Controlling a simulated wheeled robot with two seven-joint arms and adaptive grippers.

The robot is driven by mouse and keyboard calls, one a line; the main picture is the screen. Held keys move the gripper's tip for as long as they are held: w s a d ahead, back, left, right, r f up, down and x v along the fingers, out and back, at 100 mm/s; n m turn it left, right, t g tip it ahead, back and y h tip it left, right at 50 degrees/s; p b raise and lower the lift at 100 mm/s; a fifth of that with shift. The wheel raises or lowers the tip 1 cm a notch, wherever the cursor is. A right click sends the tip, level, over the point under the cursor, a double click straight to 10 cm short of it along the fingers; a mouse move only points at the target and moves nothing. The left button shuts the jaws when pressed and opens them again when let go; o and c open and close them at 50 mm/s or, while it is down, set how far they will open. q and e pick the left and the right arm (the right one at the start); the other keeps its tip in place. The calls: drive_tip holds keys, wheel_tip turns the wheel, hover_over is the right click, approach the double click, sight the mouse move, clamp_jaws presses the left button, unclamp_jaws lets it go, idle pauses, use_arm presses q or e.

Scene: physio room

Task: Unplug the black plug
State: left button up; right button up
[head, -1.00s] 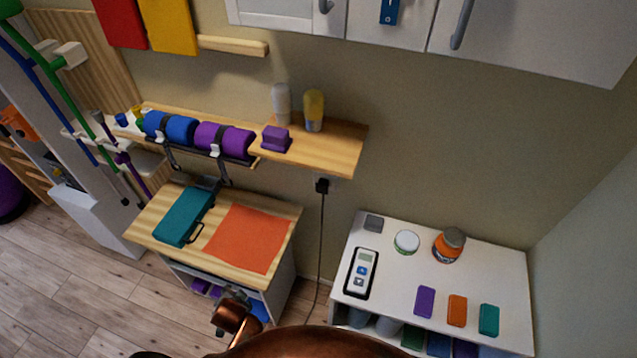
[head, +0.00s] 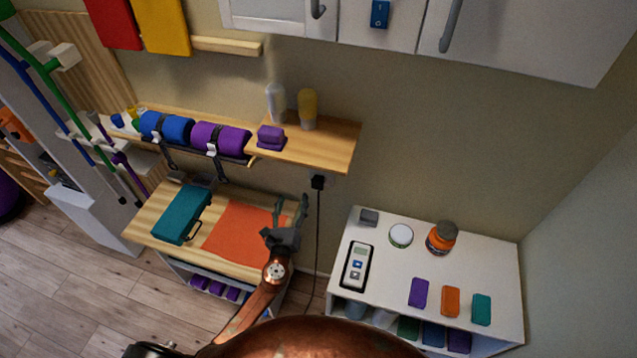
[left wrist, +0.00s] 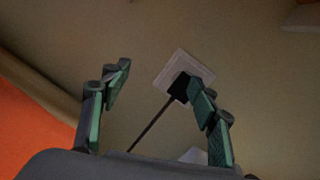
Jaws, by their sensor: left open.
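The black plug (head: 318,182) sits in a wall socket below the right end of the wooden shelf, with its black cord hanging straight down. In the left wrist view the plug (left wrist: 180,88) is against a white socket plate (left wrist: 184,70), partly hidden by the right finger. My left gripper (head: 291,212) is open and empty, a little below and left of the plug, pointing up toward the wall. In the left wrist view its fingers (left wrist: 160,90) are spread wide, with the plug near the right fingertip. I cannot tell whether they touch. My right gripper is not in view.
The wooden shelf (head: 335,150) overhangs just above the plug. A low wooden-topped cabinet (head: 150,222) with an orange cloth (head: 232,232) is at the left. A white cabinet (head: 385,280) with small items stands at the right. The wall between is clear.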

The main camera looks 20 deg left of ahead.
sight(317, 186)
use_arm(q)
drive_tip(key=w+d+f+m+h, duration=0.2)
drive_tip(key=d+m, duration=0.3)
drive_tip(key=shift+d+m+h, duration=0.15)
drive_tip(key=shift+m+h, duration=0.15)
drive_tip(key=shift+h, duration=0.1)
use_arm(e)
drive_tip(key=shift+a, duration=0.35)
use_arm(q)
drive_tip(key=shift+f, duration=0.1)
drive_tip(key=w+b, duration=0.1)
drive_tip(key=w, duration=0.8)
drive_tip(key=shift+d+b, duration=0.1)
drive_tip(key=shift+b, duration=0.3)
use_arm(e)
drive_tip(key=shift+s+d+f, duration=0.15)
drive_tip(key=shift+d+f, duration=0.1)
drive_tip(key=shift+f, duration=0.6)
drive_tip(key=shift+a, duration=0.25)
use_arm(q)
drive_tip(key=shift+c, duration=0.6)
